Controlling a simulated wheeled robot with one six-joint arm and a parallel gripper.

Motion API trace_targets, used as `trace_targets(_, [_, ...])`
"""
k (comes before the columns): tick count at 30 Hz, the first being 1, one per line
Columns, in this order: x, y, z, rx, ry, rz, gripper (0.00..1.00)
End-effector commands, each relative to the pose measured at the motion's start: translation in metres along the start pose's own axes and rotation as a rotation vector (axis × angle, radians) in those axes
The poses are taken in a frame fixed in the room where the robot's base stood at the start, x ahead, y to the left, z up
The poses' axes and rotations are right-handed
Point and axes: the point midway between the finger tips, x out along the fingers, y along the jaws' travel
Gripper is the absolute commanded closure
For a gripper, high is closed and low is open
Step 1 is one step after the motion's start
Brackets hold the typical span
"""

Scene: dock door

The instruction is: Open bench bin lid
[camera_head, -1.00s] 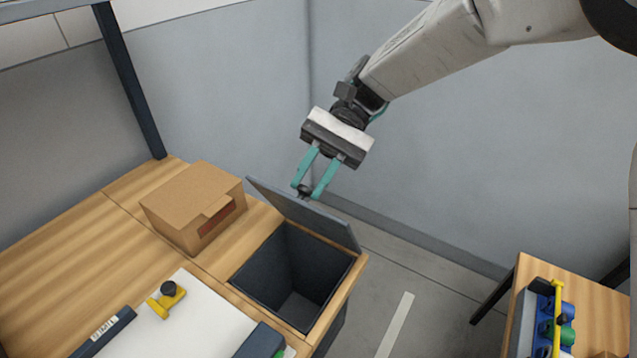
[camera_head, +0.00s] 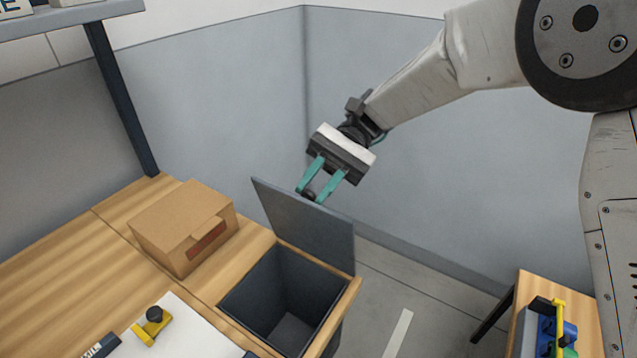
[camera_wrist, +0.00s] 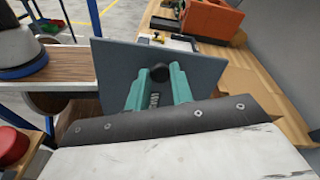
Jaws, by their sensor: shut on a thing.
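The bin lid (camera_head: 312,226) is a dark grey panel standing raised, close to upright, along the far edge of the bin (camera_head: 262,292). The bin is open-topped and looks empty, set into the wooden bench. My gripper (camera_head: 318,194), with teal fingers, is at the lid's upper edge, on its far side. The fingers are shut on a small dark round knob (camera_wrist: 159,73), which shows between the fingertips in the wrist view. The grey lid (camera_wrist: 118,72) spreads behind the fingers there.
A cardboard box (camera_head: 182,228) stands on the bench left of the bin. A yellow tool (camera_head: 148,326) lies on a white sheet in front. A small wooden table (camera_head: 577,300) with coloured items is at the right. A grey wall is behind my gripper.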

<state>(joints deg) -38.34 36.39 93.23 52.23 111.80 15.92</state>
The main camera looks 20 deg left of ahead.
Motion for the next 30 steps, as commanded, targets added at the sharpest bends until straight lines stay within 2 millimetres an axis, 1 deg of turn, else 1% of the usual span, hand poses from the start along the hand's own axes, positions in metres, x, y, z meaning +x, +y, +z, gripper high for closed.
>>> trace_targets(1, [0.001,0.001,-0.003,0.004,0.001,0.000,0.69])
trace_targets(2, [0.001,0.001,-0.003,0.004,0.001,0.000,0.60])
trace_targets(3, [0.001,0.001,-0.002,0.004,0.001,-0.001,0.55])
trace_targets(11, [-0.001,0.002,-0.001,0.002,0.003,-0.004,0.55])
trace_targets(14, [-0.003,0.000,0.004,0.002,0.003,-0.004,0.55])
trace_targets(17, [-0.005,-0.004,0.015,0.000,0.004,-0.004,0.55])
trace_targets(20, [-0.009,-0.011,0.031,0.000,0.005,-0.004,0.55])
trace_targets(30, [0.044,0.036,0.070,0.004,0.002,-0.003,0.55])
